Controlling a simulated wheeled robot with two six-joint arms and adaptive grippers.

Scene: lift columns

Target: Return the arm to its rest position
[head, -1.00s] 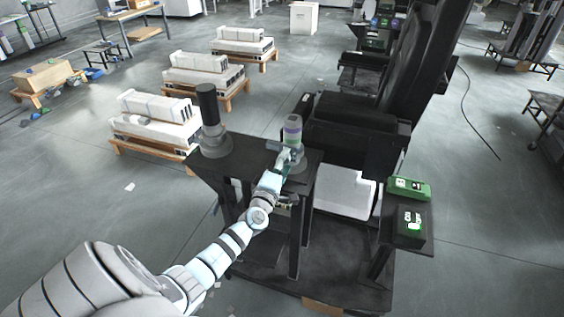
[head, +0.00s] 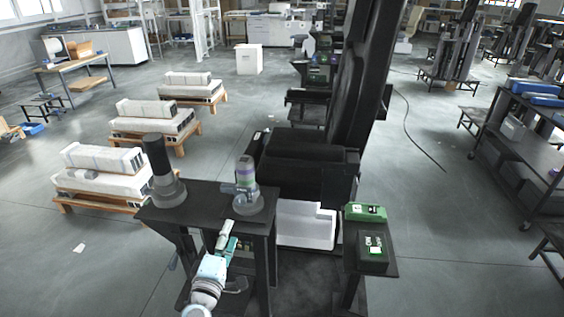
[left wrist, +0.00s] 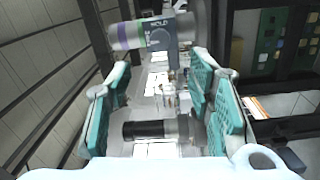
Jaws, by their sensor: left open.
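My left gripper (head: 228,240) has teal fingers and is at the front edge of a small black table (head: 208,196). It is open, and its two fingers stand apart in the left wrist view (left wrist: 160,100) with nothing gripped. A grey cylinder with purple and green bands (head: 245,172) stands upright on the table, beyond the gripper and apart from it. It also shows across the top of the left wrist view (left wrist: 130,36). A taller black cylinder (head: 159,160) stands at the table's left. My right gripper is in neither view.
A large black column-like machine (head: 358,90) stands behind and right of the table. A white block (head: 305,224) lies beneath it. Green and black boxes (head: 366,212) sit on a stand at right. Pallets with white units (head: 100,180) are at left. Open floor lies between.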

